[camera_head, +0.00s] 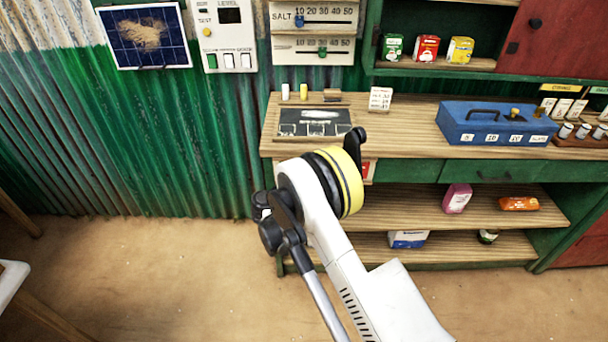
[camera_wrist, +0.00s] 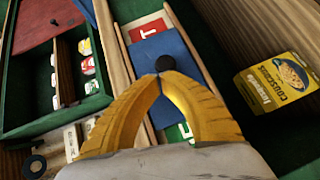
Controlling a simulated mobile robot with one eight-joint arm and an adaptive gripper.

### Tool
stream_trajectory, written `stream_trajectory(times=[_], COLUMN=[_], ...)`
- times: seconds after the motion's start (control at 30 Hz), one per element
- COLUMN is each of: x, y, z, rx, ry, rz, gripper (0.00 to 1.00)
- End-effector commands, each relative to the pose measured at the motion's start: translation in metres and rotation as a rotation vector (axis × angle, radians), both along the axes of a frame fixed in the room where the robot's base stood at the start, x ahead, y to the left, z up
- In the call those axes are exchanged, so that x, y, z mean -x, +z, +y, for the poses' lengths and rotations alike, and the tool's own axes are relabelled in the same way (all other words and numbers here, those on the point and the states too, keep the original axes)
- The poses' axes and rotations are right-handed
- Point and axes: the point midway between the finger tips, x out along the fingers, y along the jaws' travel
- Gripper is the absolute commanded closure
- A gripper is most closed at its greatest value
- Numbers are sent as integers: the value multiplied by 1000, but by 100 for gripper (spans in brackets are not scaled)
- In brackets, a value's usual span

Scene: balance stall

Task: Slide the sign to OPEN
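In the wrist view, the sign is a blue sliding panel (camera_wrist: 182,57) between wooden rails, with a round black knob (camera_wrist: 165,63). A red field (camera_wrist: 150,29) with a white letter T shows at its upper end. A strip of green field (camera_wrist: 178,134) with white lettering shows at its lower end. My gripper (camera_wrist: 165,75) has yellow fingers bent together, their tips meeting right at the knob. I cannot tell whether the tips pinch the knob or only touch beside it. In the head view my arm hides the fingers; a red patch (camera_head: 367,170) shows at the counter front.
A yellow couscous box (camera_wrist: 274,83) stands at the right of the wrist view. In the head view the wooden counter (camera_head: 410,135) carries a chalkboard (camera_head: 313,121), a price card (camera_head: 380,99) and a blue cash box (camera_head: 495,123). Shelves below hold several packages. The floor at left is mostly clear.

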Motion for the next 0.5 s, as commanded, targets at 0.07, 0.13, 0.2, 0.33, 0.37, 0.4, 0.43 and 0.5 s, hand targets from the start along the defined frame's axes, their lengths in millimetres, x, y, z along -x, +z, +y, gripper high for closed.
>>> stream_trajectory(times=[0.07,0.13,0.2,0.33,0.37,0.4,0.43,0.5], x=[1,1,2,1,2,2,2,2], y=[0,0,0,0,0,0,0,0], z=[-18,-29,-37,-47,-48,-49,-49,-50], rx=[-1,-1,-1,-1,-1,-1,-1,-1], ry=[-3,-2,-2,0,0,0,0,0], rz=[0,0,0,-1,-1,-1,-1,-1], gripper=[100,100,100,100,100,100,100,100])
